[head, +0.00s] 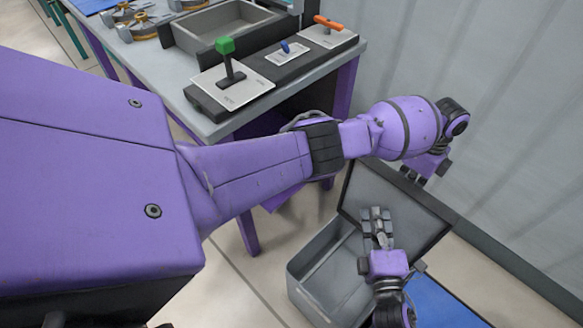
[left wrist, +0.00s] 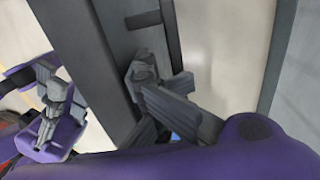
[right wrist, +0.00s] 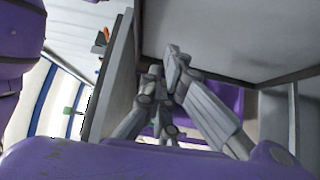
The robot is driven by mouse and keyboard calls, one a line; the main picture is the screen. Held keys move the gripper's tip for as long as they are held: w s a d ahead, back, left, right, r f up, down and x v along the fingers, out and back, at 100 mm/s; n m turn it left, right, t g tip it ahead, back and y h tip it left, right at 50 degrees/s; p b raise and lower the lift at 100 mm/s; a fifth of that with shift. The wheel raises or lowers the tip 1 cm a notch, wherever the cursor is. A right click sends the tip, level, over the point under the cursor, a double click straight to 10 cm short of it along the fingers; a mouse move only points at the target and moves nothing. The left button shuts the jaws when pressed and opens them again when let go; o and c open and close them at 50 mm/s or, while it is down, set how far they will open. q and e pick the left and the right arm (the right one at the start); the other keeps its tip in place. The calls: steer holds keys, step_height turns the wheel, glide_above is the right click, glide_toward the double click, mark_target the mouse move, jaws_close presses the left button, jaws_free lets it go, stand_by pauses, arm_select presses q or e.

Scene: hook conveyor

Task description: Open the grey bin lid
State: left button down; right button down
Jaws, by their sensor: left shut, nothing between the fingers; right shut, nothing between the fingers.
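The grey bin (head: 308,292) stands on the floor at the lower middle of the head view. Its grey lid (head: 385,190) is raised and stands steeply, its inner face toward the bin's opening. My right gripper (head: 376,216) is shut and empty above the bin's opening, in front of the lid's inner face. The lid also shows above its fingers in the right wrist view (right wrist: 225,35). My left gripper (head: 425,170) is beside the lid's upper edge, partly hidden. Its fingers show shut and empty in the left wrist view (left wrist: 147,82); I cannot tell whether they touch the lid.
A workbench (head: 210,127) with a green-knobbed lever (head: 226,46), a blue switch (head: 286,47), an orange handle (head: 328,22) and a grey tray (head: 186,38) stands at the upper left. A corrugated wall (head: 500,100) is behind the lid. A blue surface (head: 440,305) lies right of the bin.

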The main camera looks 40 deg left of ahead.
mark_target(386, 184)
steer(key=shift+w, duration=2)
steer(key=shift+w+d+r, duration=0.1)
steer(key=shift+w+r, duration=0.05)
steer(key=shift+w, duration=0.7)
arm_select(q)
steer(key=shift+s, duration=0.1)
arm_select(e)
steer(key=shift+r, duration=0.1)
arm_select(q)
steer(key=c, duration=2.1)
jaws_free()
steer(key=shift+f, duration=0.1)
steer(key=shift+s, duration=0.1)
